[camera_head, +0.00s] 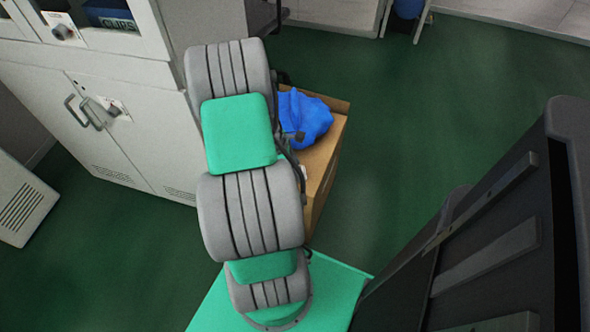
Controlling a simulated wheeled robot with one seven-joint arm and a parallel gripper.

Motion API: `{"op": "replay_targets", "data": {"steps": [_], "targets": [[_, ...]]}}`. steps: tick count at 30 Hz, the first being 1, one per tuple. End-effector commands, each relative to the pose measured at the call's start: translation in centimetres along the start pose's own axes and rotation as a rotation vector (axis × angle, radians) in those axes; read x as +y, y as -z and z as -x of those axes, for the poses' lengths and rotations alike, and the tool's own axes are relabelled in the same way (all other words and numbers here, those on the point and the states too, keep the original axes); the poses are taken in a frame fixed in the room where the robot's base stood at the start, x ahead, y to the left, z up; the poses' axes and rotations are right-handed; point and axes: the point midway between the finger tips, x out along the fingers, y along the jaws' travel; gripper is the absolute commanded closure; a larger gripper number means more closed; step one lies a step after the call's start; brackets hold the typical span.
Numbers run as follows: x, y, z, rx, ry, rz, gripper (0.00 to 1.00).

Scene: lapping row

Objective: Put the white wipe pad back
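No white wipe pad can be clearly made out in the head view. A small pale spot shows between my arm and the cardboard box, too small to identify. My grey and green arm fills the middle of the view, its links hiding part of the cabinet and the box. My gripper cannot be seen; the arm's far end is hidden behind its own links.
A white cabinet (120,150) with closed doors stands at the left. Green floor (430,110) lies open at the right.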

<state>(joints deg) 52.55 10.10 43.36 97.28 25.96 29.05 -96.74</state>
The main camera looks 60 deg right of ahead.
Motion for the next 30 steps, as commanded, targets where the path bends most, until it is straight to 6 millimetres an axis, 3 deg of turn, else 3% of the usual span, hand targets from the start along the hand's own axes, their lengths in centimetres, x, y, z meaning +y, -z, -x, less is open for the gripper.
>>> {"op": "replay_targets", "data": {"steps": [5,6,12,23,30], "targets": [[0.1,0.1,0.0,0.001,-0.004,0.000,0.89],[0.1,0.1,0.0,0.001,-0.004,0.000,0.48],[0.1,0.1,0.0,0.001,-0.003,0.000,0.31],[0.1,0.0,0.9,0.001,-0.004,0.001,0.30],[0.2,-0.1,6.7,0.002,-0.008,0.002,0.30]]}}
